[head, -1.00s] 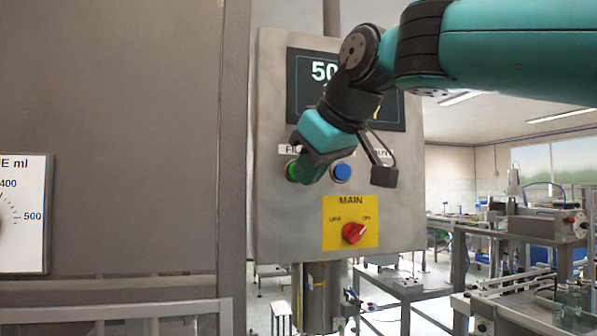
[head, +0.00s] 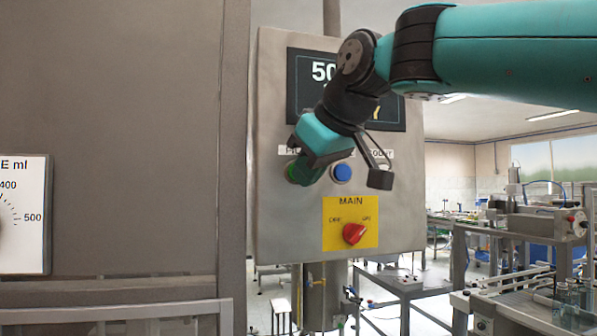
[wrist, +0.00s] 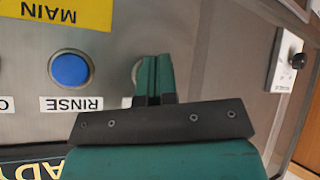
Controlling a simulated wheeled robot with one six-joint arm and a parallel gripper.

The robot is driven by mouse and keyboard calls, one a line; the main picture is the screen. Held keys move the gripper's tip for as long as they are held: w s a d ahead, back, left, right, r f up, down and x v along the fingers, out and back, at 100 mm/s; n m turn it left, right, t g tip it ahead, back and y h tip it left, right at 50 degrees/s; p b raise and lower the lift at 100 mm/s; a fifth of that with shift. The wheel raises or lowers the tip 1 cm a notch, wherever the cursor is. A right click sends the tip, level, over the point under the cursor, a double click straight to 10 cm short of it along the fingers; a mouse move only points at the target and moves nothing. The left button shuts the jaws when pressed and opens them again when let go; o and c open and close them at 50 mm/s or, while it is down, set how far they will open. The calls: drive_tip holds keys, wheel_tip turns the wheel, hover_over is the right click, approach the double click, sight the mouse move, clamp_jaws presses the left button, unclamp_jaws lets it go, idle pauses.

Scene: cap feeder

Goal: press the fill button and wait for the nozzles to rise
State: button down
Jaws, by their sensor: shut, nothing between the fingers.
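The green fill button (head: 291,171) sits on the left of the steel control panel (head: 275,215), mostly hidden behind my gripper in the head view. My gripper (head: 300,174) is shut and empty, with its fingertips in front of the button. In the wrist view my shut gripper (wrist: 155,62) covers the button, and only part of its pale ring (wrist: 136,72) shows beside the fingers. I cannot tell whether the fingertips touch the button. The nozzles are not in view.
A blue button (head: 342,172), labelled RINSE in the wrist view (wrist: 70,69), is right of the fill button. The red MAIN switch (head: 353,234) is below on a yellow plate. The display (head: 303,100) is partly covered by my arm. A volume dial (head: 22,245) stands at left.

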drive_tip(key=shift+w+a+p, duration=0.1)
drive_tip(key=shift+w+p, duration=0.25)
drive_tip(key=shift+w, duration=0.05)
idle(0.5)
drive_tip(key=shift+s, duration=0.1)
drive_tip(key=shift+s+d+b, duration=0.25)
drive_tip(key=shift+s+b, duration=0.3)
drive_tip(key=shift+s, duration=0.2)
drive_tip(key=shift+s, duration=0.1)
drive_tip(key=shift+s+d+b, duration=0.25)
drive_tip(key=shift+s+b, duration=0.15)
drive_tip(key=shift+s, duration=0.35)
drive_tip(key=shift+s+d+b, duration=0.2)
drive_tip(key=shift+s+b, duration=0.15)
drive_tip(key=shift+s, duration=0.45)
drive_tip(key=shift+s+d+b, duration=0.25)
drive_tip(key=shift+s+b, duration=0.15)
drive_tip(key=shift+s, duration=0.35)
